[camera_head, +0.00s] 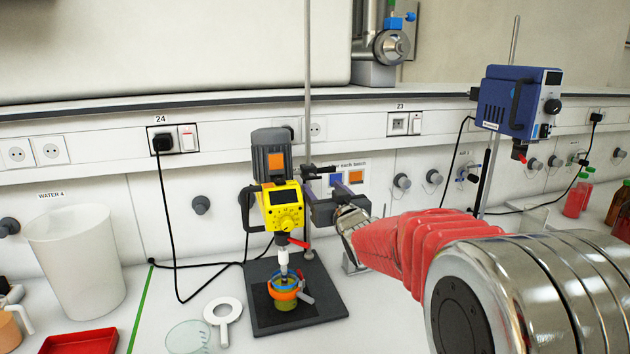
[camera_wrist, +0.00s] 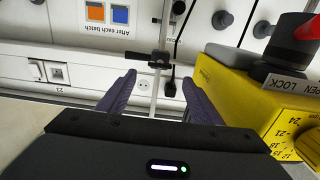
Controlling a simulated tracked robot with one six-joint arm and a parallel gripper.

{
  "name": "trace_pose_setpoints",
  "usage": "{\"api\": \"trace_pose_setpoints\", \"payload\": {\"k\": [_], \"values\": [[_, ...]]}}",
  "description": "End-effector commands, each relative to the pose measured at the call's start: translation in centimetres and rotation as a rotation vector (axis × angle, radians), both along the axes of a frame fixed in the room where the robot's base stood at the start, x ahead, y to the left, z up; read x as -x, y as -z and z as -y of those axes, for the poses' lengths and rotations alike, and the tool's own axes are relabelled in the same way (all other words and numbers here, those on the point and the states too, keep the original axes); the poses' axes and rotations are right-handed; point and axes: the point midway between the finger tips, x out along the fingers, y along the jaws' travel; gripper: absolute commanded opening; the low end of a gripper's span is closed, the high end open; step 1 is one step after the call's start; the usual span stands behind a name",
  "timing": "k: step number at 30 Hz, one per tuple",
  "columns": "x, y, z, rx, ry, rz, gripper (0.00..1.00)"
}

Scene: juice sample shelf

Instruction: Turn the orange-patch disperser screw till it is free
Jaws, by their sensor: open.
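The orange-patch disperser (camera_head: 284,205) has a yellow body and a grey motor with an orange patch (camera_head: 276,162). It is held to an upright rod. A small black clamp with a screw (camera_head: 318,170) sits on the rod beside the motor; it also shows in the wrist view (camera_wrist: 147,61). My gripper (camera_head: 325,198) is open and empty, just below and right of the clamp. In the wrist view its two dark purple fingers (camera_wrist: 159,80) are apart, with the rod and clamp beyond them. The yellow body (camera_wrist: 240,95) is close at the right there. I cannot tell whether the screw is loose.
An orange-ringed vessel (camera_head: 286,292) stands under the disperser on a black base plate (camera_head: 325,310). A blue stirrer (camera_head: 518,100) hangs at the right. A white bin (camera_head: 75,262) and a red tray (camera_head: 82,342) are at the left. A black cable (camera_head: 168,230) hangs behind.

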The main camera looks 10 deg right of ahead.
Motion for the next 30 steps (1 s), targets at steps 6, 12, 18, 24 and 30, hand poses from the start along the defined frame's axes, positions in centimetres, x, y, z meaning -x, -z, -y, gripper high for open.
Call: {"api": "trace_pose_setpoints", "payload": {"k": [6,12,18,24,30], "values": [[-2.8,0.1,-0.3,0.000,0.000,-0.001,0.59],[-5.2,0.1,-0.6,0.000,0.000,0.000,0.59],[-7.2,0.1,-0.9,0.000,0.000,0.000,0.59],[-7.9,0.0,-0.9,0.000,0.000,0.000,0.59],[-8.0,0.0,-0.9,0.000,0.000,0.000,0.59]]}}
